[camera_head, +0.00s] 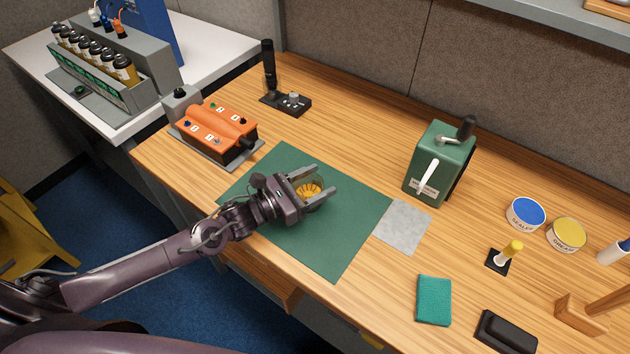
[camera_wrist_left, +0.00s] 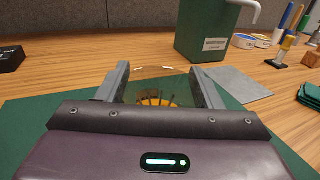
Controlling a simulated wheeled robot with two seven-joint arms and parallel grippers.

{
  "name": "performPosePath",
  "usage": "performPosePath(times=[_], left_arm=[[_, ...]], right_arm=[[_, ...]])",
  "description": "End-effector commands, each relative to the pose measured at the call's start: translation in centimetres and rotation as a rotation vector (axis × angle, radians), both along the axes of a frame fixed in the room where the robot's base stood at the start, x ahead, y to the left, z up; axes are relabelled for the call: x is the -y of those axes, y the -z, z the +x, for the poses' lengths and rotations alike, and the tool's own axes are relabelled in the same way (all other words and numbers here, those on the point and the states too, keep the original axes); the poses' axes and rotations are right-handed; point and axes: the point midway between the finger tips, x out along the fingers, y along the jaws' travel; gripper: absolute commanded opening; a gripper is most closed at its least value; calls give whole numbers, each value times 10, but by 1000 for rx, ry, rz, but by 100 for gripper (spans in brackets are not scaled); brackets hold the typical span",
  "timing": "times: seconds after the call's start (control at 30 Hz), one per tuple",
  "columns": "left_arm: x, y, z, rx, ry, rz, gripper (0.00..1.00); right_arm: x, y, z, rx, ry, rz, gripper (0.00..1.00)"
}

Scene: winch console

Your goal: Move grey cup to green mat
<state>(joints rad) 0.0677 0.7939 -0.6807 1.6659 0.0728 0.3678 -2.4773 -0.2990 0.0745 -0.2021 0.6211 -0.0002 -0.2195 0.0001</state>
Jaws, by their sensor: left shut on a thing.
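My left gripper (camera_head: 323,181) is over the dark green mat (camera_head: 345,225), its two grey fingers on either side of a small round cup (camera_head: 308,190). The cup looks clear and glassy rather than grey, with an orange-yellow ribbed lower part. In the left wrist view, the cup (camera_wrist_left: 157,90) sits between the fingers (camera_wrist_left: 158,72), its thin rim showing and its lower part hidden by the gripper body. I cannot tell whether its base touches the mat. My right gripper is not in view.
An orange control box (camera_head: 215,130) stands left of the mat, a black joystick unit (camera_head: 285,100) behind it. A green winch box (camera_head: 440,165) stands behind right. A grey sheet (camera_head: 403,226) lies at the mat's right edge; a teal pad (camera_head: 434,300) and tins (camera_head: 526,212) lie further right.

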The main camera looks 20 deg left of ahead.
Motion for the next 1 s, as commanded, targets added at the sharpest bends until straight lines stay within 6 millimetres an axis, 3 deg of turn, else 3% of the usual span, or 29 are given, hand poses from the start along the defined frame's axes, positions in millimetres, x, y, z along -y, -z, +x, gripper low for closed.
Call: performPosePath(times=[0.13, 0.17, 0.3, 0.67, 1.0], left_arm=[[0, 4, 0, 2, 0, -1, 32], [0, 3, 0, 0, 0, 0, 64], [0, 3, 0, 0, 0, 0, 82], [0, -2, 0, 0, 0, 0, 82], [-44, 5, -50, -6, 3, 7, 82]], right_arm=[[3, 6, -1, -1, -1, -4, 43], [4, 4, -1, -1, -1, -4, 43], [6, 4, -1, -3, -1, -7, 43], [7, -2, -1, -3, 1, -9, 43], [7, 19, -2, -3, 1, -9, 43]])
